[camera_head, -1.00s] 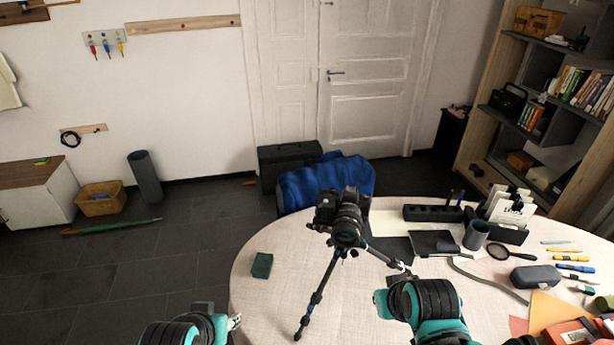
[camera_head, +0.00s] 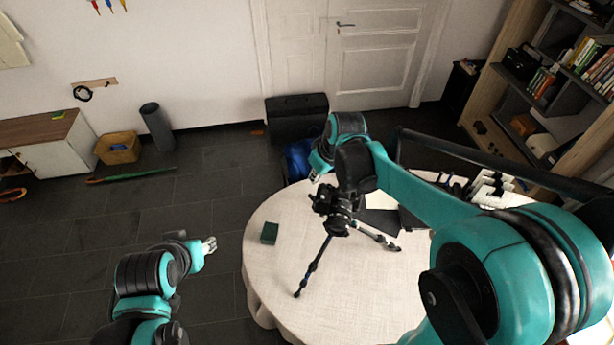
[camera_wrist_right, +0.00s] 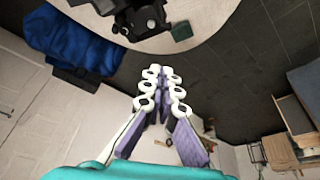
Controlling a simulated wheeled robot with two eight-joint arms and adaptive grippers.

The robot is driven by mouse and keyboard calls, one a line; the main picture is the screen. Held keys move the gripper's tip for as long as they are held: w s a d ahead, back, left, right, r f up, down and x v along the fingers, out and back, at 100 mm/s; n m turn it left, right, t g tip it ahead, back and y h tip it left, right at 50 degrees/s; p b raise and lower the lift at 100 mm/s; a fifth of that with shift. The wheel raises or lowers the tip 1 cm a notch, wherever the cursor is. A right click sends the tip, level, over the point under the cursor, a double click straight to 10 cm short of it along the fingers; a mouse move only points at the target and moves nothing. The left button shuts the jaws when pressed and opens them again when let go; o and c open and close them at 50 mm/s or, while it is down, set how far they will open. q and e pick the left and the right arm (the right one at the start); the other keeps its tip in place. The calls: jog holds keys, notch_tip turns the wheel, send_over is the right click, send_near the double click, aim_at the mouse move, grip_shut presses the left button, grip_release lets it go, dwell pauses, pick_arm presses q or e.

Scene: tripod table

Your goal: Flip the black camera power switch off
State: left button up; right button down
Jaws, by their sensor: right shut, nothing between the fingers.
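The black camera (camera_head: 330,203) sits upright on its dark tripod (camera_head: 314,270) on the round table. My right arm reaches in over the table from the right and partly covers the camera. My right gripper (camera_wrist_right: 162,72) is shut and empty, just above and beside the camera. In the right wrist view the camera (camera_wrist_right: 142,20) is at the top, apart from the fingertips. I cannot make out its power switch. My left gripper (camera_head: 210,245) is off the table's left side, far from the camera; its jaw state is unclear.
A dark green block (camera_head: 270,233) lies on the table (camera_head: 265,275) left of the tripod. A blue cloth-covered seat (camera_head: 300,158) stands behind the table. My right arm hides much of the table's right side. The table's left front is clear.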

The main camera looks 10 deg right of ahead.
aim_at(318, 201)
pick_arm(q)
jog(key=shift+a+r, duration=0.1)
jog(key=shift+r, duration=0.45)
pick_arm(e)
jog(key=shift+w+a+r, duration=0.25)
jog(key=shift+w+a, duration=0.1)
jog(key=shift+w, duration=0.1)
jog(key=f, duration=0.9)
jog(key=shift+s+d+f, duration=0.1)
jog(key=shift+s+d, duration=0.1)
jog(key=shift+s, duration=0.2)
jog(key=shift+w+f, duration=0.1)
